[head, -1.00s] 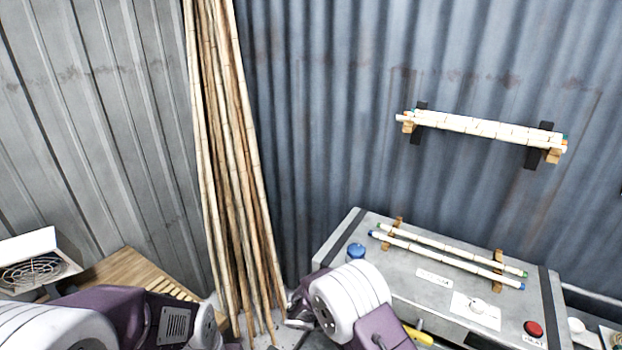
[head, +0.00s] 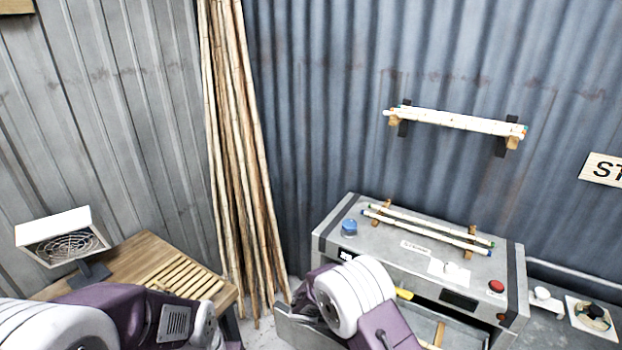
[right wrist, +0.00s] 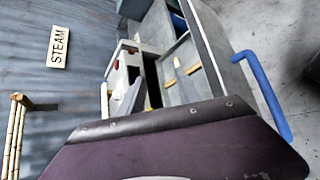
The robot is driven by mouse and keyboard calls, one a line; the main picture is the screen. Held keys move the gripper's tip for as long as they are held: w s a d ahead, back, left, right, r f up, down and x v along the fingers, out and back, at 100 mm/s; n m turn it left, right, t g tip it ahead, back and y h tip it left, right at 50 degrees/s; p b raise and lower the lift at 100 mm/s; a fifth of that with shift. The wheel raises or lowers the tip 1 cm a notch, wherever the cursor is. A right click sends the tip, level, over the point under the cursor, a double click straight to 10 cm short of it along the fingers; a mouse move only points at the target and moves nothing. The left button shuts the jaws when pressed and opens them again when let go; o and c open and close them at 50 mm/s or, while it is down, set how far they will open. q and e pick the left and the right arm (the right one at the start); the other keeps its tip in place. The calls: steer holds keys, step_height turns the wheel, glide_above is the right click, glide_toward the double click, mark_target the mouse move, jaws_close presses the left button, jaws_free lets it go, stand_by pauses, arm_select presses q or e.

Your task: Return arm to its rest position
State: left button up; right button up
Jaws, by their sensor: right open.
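In the head view, my right arm (head: 350,298) bends in front of the grey steam box (head: 518,285); its gripper does not show there. In the right wrist view, the purple body of my right gripper (right wrist: 165,148) with a dark edge fills the bottom. Its fingertips are out of sight, and I see nothing held. My left arm (head: 120,300) lies low at the left, with its gripper out of sight.
Two canes (head: 425,226) lie on holders on the box top. The box is open at the front; a blue handle (right wrist: 265,95) shows in the right wrist view. Tall rattan poles (head: 235,150) lean in the corner. A slatted wooden bench (head: 150,255) and fan heater (head: 62,240) stand left.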

steer(key=w+d+f+m+g+y+b, duration=0.1)
steer(key=w+d+f+m+b, duration=0.25)
steer(key=b, duration=0.25)
steer(key=s+d+f+y+b, duration=0.1)
steer(key=s+b, duration=0.1)
steer(key=s+d+f+m+g+y+b, duration=0.1)
steer(key=s+b, duration=0.2)
steer(key=s+d+f+m+y+b, duration=0.1)
steer(key=s+f+b, duration=0.1)
steer(key=s+b, duration=0.1)
steer(key=shift+d+f+g, duration=0.1)
steer(key=shift+d+g, duration=0.3)
steer(key=s+a+f+m+y+b, duration=0.2)
steer(key=s+a+f+y+b, duration=0.15)
steer(key=s+f+b, duration=0.3)
arm_select(q)
step_height(320, 180, down, 22)
steer(key=w, duration=0.1)
steer(key=shift+w+r, duration=0.2)
steer(key=shift+w, duration=0.15)
arm_select(e)
steer(key=a+f+t+y, duration=0.3)
steer(key=a+y, duration=0.1)
steer(key=a, duration=0.1)
steer(key=shift+w+a+f+y, duration=0.15)
steer(key=shift+a+f+y, duration=0.05)
steer(key=shift+a+y, duration=0.15)
steer(key=shift+d, duration=0.1)
